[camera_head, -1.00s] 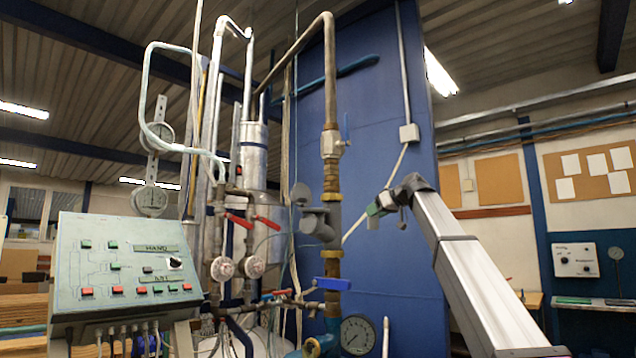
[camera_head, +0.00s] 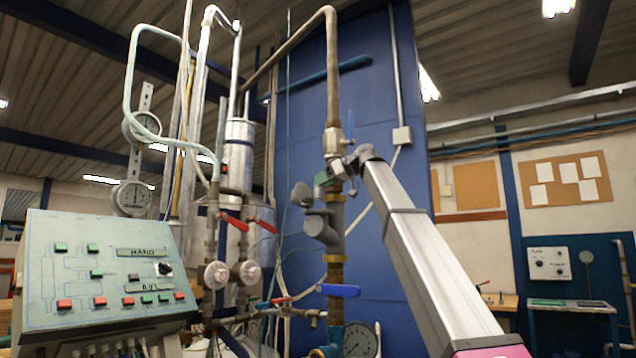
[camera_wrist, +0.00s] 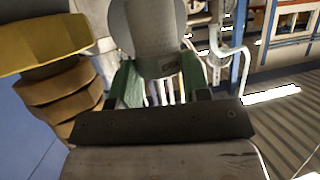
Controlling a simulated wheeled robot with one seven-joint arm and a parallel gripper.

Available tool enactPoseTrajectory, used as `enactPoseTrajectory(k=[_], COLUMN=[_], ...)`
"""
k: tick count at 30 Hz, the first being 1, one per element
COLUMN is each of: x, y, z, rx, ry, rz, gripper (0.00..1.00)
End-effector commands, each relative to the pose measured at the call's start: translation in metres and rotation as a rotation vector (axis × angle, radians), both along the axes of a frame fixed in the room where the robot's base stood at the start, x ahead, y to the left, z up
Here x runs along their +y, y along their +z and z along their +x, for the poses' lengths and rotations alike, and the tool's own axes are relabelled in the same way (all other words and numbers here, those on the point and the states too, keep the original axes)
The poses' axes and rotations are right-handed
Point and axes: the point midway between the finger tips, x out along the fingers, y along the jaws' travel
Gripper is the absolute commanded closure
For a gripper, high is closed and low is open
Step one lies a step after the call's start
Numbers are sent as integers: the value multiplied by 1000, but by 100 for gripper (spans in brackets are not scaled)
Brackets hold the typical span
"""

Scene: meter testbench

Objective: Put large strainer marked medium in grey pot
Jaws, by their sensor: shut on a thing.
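My gripper (camera_head: 326,182) is at the pipe just above the grey pot (camera_head: 320,228), overlapping the pot's upper part in the head view. The pot is a dark grey body with a round disc at its upper left, on a vertical pipe. In the wrist view my green-tipped gripper (camera_wrist: 163,82) is shut on a pale grey, rounded piece, the strainer (camera_wrist: 148,28), with a small dark mark near the fingers. I cannot read the mark. In the head view the strainer is hard to make out, and the pot's opening is hidden.
Brass and brown fittings (camera_wrist: 60,95) are close on the left in the wrist view. A blue valve handle (camera_head: 338,290) and a gauge (camera_head: 360,340) are below the pot. Red-handled valves (camera_head: 234,222) and a control panel (camera_head: 105,265) are left. A blue column (camera_head: 375,110) stands behind.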

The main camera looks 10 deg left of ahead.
Motion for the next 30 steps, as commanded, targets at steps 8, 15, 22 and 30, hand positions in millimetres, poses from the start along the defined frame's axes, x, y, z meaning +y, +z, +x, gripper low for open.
enactPoseTrajectory(k=[8, 15, 22, 30], x=[0, 0, 0, 0], y=[-20, -45, -62, -65], z=[-1, -1, -1, 0], rx=[0, 2, -1, -1], ry=[-1, -1, -1, -1], rz=[0, 0, 1, 1], gripper=[82, 82, 82, 82])
